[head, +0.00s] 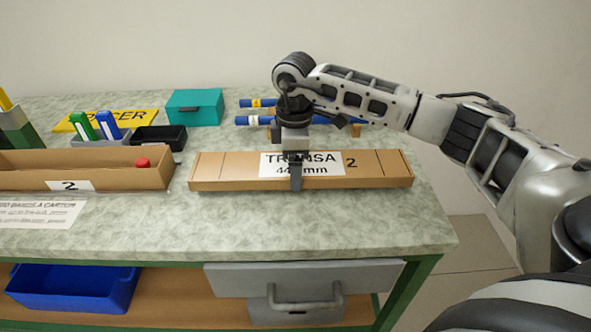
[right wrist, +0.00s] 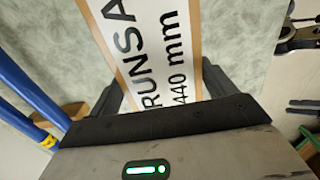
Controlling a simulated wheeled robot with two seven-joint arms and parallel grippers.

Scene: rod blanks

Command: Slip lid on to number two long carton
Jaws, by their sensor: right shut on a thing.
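The long brown cardboard lid (head: 222,172) bears a white label with "440 mm" and a 2, and lies lengthwise on the right half of the bench. My right gripper (head: 295,172) is shut across the lid's middle from above; in the right wrist view its fingers (right wrist: 158,92) sit on either side of the labelled lid (right wrist: 155,30). I cannot tell whether the lid touches the bench. The open long carton (head: 125,180), with a 2 label on its front, stands to the left, its left end out of frame. A red round end (head: 142,162) shows inside it. My left gripper is out of view.
Behind are a teal box (head: 195,107), blue rods (head: 258,120), a black tray (head: 160,137), a grey holder (head: 100,139) with green and blue items, and a yellow sign (head: 140,115). A printed sheet (head: 38,214) lies front left. The bench front (head: 250,225) is clear.

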